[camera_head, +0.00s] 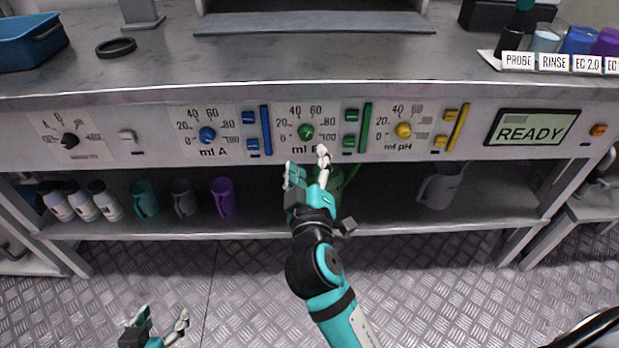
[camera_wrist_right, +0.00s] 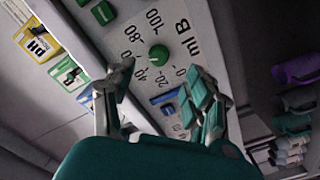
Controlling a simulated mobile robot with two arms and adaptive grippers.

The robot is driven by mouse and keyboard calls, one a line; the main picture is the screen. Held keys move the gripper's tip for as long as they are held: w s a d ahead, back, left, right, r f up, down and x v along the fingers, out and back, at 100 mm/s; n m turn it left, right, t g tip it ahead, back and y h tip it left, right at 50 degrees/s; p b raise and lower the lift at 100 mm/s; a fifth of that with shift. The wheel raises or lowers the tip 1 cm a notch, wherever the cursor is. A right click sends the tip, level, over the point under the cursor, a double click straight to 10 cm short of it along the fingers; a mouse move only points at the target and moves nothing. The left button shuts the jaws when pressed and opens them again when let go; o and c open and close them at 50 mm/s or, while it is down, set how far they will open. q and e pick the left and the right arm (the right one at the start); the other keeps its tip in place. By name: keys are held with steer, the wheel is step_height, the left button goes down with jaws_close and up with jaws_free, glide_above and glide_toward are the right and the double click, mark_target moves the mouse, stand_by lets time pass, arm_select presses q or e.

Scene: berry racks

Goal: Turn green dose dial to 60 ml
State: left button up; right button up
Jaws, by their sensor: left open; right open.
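The green dial (camera_head: 306,132) sits on the middle "ml B" scale of the front panel; the scale runs from 0 to 100. In the right wrist view the green dial (camera_wrist_right: 159,54) shows a small pale mark, but I cannot tell surely which number it points to. My right gripper (camera_head: 306,165) is open and empty, just below and in front of the dial. In the right wrist view its spread fingers (camera_wrist_right: 160,82) are below the dial and apart from it. My left gripper (camera_head: 160,322) is open and empty, low at the left, far from the panel.
A blue dial (camera_head: 207,134) and a yellow dial (camera_head: 403,130) flank the green one. Green buttons (camera_head: 351,116) and a green bar (camera_head: 365,127) are to its right. A screen (camera_head: 531,127) reads READY. Bottles and jugs stand on the shelf below.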

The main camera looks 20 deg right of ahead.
steer(key=v, duration=0.4)
steer(key=shift+s, duration=0.2)
